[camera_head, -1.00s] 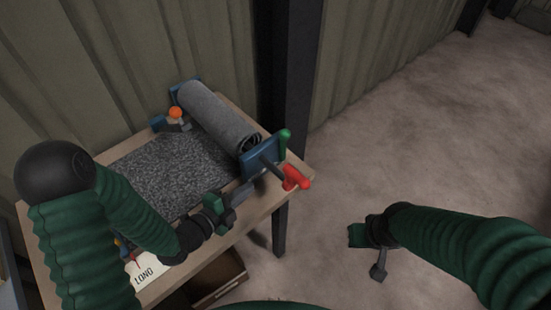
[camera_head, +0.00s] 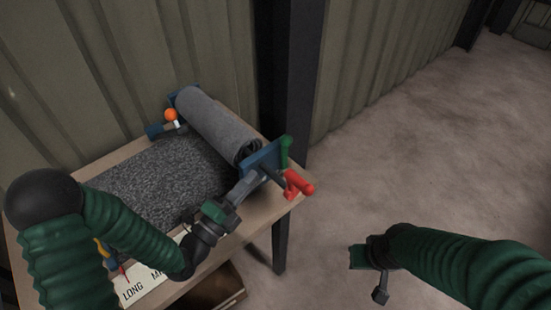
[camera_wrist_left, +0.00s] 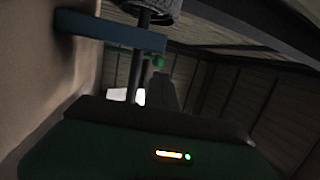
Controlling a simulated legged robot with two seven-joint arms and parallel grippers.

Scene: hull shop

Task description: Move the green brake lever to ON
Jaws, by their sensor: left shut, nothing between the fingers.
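The green brake lever (camera_head: 286,152) stands upright at the outer side of the blue end bracket (camera_head: 262,160) on the roller stand. My left gripper (camera_head: 254,180) is shut and empty, close in front of the bracket, below and left of the lever. I cannot tell whether it touches the bracket. In the left wrist view the blue bracket (camera_wrist_left: 110,31) is near the top, with a small green knob (camera_wrist_left: 159,62) beyond it, probably the lever's end. My right gripper (camera_head: 380,285) hangs over the floor at the right, away from the table; its finger opening is unclear.
A red crank handle (camera_head: 297,184) sticks out just below the lever. A grey roll (camera_head: 215,120) lies on the stand, its sheet (camera_head: 165,175) spread over the wooden table (camera_head: 262,218). An orange knob (camera_head: 170,115) is at the back. A dark post (camera_head: 292,80) rises behind the bracket.

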